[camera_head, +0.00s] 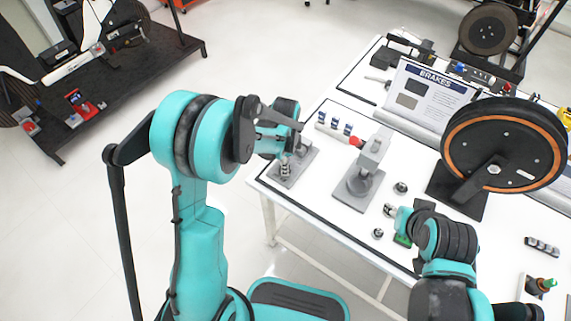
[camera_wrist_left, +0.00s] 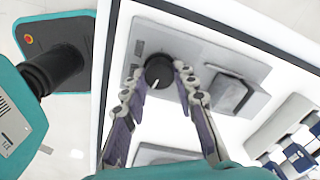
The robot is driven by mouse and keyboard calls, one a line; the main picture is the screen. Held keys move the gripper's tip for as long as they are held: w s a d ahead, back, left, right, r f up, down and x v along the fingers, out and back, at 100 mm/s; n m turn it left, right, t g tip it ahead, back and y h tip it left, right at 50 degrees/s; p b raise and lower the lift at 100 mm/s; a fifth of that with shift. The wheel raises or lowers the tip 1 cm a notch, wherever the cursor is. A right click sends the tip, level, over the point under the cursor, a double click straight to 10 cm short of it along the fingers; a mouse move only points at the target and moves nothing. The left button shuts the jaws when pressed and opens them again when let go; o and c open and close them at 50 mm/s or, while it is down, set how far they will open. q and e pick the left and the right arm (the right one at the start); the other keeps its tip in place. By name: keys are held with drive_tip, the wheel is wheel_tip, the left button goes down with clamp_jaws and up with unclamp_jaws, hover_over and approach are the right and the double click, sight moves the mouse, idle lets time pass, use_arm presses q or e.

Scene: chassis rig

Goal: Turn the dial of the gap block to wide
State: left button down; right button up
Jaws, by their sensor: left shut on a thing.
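The gap block is a grey plate (camera_wrist_left: 195,42) on the near left corner of the white table, and it also shows in the head view (camera_head: 303,163). Its round black dial (camera_wrist_left: 159,71) carries a pale pointer line, aimed toward the lower left in the left wrist view. Small dark labels sit beside the dial, too small to read. A raised grey block (camera_wrist_left: 229,91) stands on the same plate. My left gripper (camera_wrist_left: 159,73) is shut on the dial, one finger each side. My right gripper (camera_head: 391,210) is over the table's front part; its fingers are too small to judge.
A grey stand (camera_head: 362,187) with a red knob is right of the gap block. Blue-and-white pieces (camera_head: 335,124) lie behind. Small round metal parts (camera_head: 400,187) lie near my right gripper. A large wheel (camera_head: 505,145) on a stand and a BRAKES board (camera_head: 425,90) stand farther right.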

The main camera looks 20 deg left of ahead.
use_arm(q)
drive_tip(key=m, duration=0.6)
drive_tip(key=shift+m, duration=0.3)
idle(0.4)
drive_tip(key=c, duration=1.2)
unclamp_jaws()
wheel_tip(320, 180, up, 12)
